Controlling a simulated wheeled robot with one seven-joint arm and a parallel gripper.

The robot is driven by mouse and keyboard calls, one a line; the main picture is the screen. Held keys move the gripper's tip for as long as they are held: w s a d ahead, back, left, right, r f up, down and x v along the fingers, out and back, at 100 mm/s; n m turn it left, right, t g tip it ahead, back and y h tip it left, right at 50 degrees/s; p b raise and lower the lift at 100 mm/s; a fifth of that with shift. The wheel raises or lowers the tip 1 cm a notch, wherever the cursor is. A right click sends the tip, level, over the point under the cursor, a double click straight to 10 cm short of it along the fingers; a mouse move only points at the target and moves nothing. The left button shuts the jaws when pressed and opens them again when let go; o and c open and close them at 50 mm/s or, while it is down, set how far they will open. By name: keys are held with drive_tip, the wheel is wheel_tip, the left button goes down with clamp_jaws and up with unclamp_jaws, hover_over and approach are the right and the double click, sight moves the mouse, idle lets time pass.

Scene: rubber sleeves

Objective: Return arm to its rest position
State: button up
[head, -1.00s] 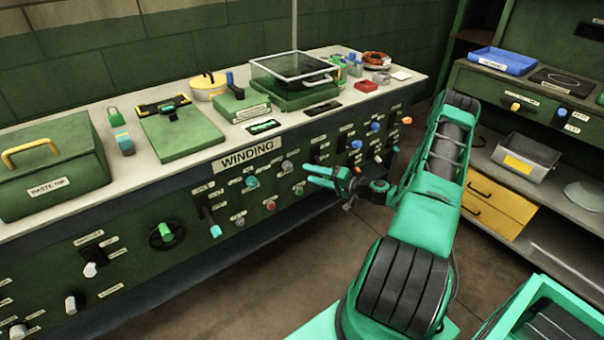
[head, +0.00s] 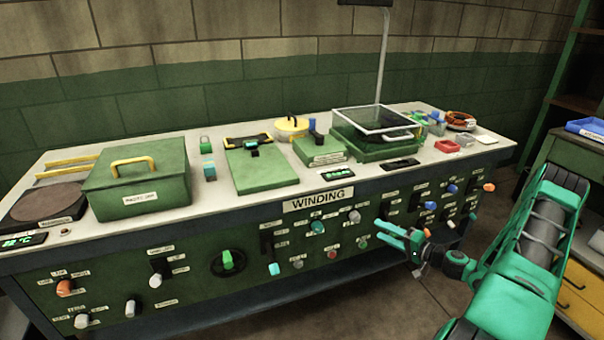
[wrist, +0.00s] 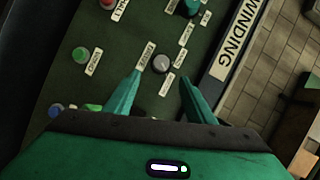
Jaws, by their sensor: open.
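My gripper (head: 396,236) is in front of the bench's control panel, at the right part of it, below and right of the WINDING label (head: 318,200). Its two green fingers also show in the wrist view (wrist: 155,95), spread apart with nothing held between them. A grey knob (wrist: 162,63) of the panel shows beyond the gap between the fingers. I cannot tell how close the fingertips are to the panel. My green arm reaches in from the lower right in the head view.
The bench top (head: 225,210) carries a green box (head: 138,182), a green plate (head: 262,172) and a clear-lidded case (head: 378,128). Knobs and switches stick out of the panel. A second bench with a blue tray (head: 590,130) stands at right. Open floor lies below the gripper.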

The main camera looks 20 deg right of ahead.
drive_tip(key=s+a+r+n+g, duration=0.7)
drive_tip(key=a+r+g, duration=0.1)
drive_tip(key=a+g, duration=0.2)
drive_tip(key=s+a+r+m+g+h, duration=0.1)
drive_tip(key=s+a+r+g+h, duration=0.1)
drive_tip(key=s+r, duration=0.8)
drive_tip(key=s+a+r+m+g+h, duration=0.2)
drive_tip(key=s+r, duration=0.8)
drive_tip(key=s, duration=1)
drive_tip(key=shift+m+g+h, duration=0.3)
drive_tip(key=shift+g+h, duration=0.4)
drive_tip(key=shift+h, duration=0.4)
